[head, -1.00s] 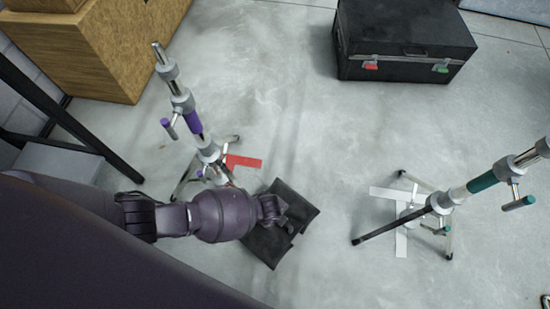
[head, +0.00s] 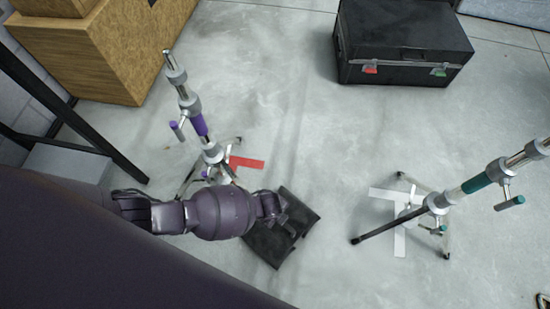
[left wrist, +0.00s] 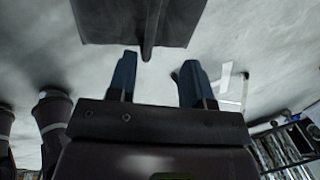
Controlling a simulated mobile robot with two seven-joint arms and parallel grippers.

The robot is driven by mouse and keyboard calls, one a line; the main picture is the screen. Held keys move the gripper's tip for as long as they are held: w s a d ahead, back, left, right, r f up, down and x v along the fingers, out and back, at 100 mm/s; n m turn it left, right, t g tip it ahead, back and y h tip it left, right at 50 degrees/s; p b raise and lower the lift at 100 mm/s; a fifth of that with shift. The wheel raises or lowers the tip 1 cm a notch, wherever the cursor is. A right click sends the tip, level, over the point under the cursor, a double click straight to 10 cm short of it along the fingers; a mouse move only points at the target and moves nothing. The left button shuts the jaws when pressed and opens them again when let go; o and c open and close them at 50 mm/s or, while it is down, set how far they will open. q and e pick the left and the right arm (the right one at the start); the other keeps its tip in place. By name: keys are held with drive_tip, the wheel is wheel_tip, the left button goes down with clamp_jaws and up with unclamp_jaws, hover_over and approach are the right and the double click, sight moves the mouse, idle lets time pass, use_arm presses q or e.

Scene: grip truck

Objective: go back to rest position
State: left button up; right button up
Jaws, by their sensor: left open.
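My left gripper (head: 283,207) reaches in from the left over a flat black bag (head: 295,232) on the floor. In the left wrist view its two blue fingers (left wrist: 160,85) are apart with nothing between them. The black bag also shows at the top of that view (left wrist: 110,22), beyond the fingertips. I cannot tell the exact gap between gripper and bag. My right gripper is not in view.
A stand with a purple band (head: 198,124) is just beyond my left arm, by red tape (head: 247,162). A teal-banded stand (head: 476,183) is at right on white tape (head: 399,242). A black case (head: 405,45) and wooden box (head: 110,55) are behind. Middle floor is clear.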

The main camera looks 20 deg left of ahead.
use_arm(q)
wheel_tip(320, 180, up, 7)
drive_tip(key=s+p, duration=0.1)
drive_tip(key=p, duration=0.2)
drive_tip(key=shift+a, duration=0.15)
drive_tip(key=shift+s, duration=0.1)
drive_tip(key=shift+r, duration=0.1)
